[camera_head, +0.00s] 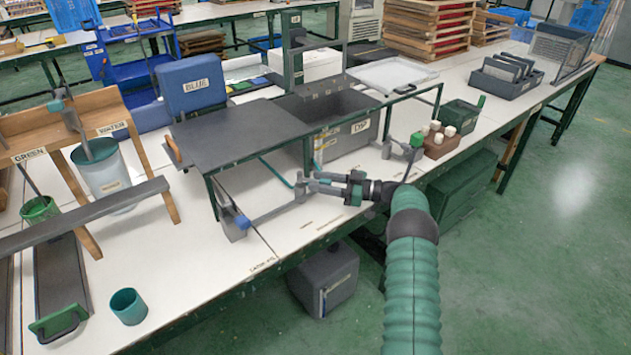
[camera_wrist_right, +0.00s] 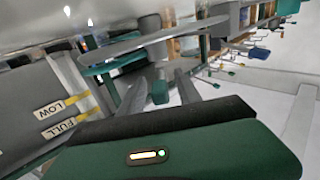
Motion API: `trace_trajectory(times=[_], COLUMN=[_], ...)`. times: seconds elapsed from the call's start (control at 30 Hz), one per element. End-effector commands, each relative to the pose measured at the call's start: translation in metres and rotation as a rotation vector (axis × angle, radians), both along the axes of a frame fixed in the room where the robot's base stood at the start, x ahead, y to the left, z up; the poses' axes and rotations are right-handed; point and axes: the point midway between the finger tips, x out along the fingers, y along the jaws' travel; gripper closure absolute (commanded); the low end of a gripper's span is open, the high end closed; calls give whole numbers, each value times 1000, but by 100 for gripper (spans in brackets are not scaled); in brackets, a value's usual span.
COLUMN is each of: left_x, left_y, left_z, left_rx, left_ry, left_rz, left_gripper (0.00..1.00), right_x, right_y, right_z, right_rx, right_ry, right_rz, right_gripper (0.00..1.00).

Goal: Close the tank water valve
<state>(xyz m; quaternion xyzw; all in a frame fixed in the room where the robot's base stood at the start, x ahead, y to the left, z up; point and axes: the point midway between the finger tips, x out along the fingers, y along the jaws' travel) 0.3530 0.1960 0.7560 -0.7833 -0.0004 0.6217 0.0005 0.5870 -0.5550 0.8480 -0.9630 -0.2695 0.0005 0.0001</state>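A grey pipe (camera_head: 272,212) runs low along the bench front, with a blue end piece (camera_head: 242,222) at its left and a small upright grey fitting (camera_head: 300,190) at its right. The grey tank (camera_head: 345,142) stands behind, under the dark shelf. Its LOW and FULL marks (camera_wrist_right: 58,120) show in the right wrist view. My right gripper (camera_head: 312,182) is at the upright fitting, its two fingers apart. In the wrist view the fingers (camera_wrist_right: 158,88) stand either side of a small green piece (camera_wrist_right: 160,92); contact cannot be told. My left gripper is out of view.
The dark shelf (camera_head: 235,135) on green legs overhangs the pipe. A brown block with white pegs (camera_head: 440,140) and a green bin (camera_head: 460,115) stand right. A teal cup (camera_head: 128,306) stands front left. The bench front by the pipe is mostly clear.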

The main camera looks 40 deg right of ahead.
Motion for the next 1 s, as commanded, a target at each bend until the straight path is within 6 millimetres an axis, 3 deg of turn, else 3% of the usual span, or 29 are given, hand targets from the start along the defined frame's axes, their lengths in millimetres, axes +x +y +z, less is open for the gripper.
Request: trace_trajectory(times=[0.3, 0.5, 0.63, 0.9, 1.0], left_x=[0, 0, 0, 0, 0], left_y=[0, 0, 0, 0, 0], left_z=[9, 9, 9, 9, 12], left_rx=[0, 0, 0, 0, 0], left_ry=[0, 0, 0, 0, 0], left_rz=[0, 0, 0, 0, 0], left_gripper=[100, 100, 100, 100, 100], right_x=[-77, -116, -127, -129, -125], right_y=[-49, -72, -79, -80, -77], right_z=[-1, -2, -2, -1, 3], right_rx=[1, 1, 2, 1, 8], right_ry=[2, 1, 1, 1, -20], right_rz=[-4, -2, -1, 0, -3], right_gripper=[60, 60, 60, 60, 73])
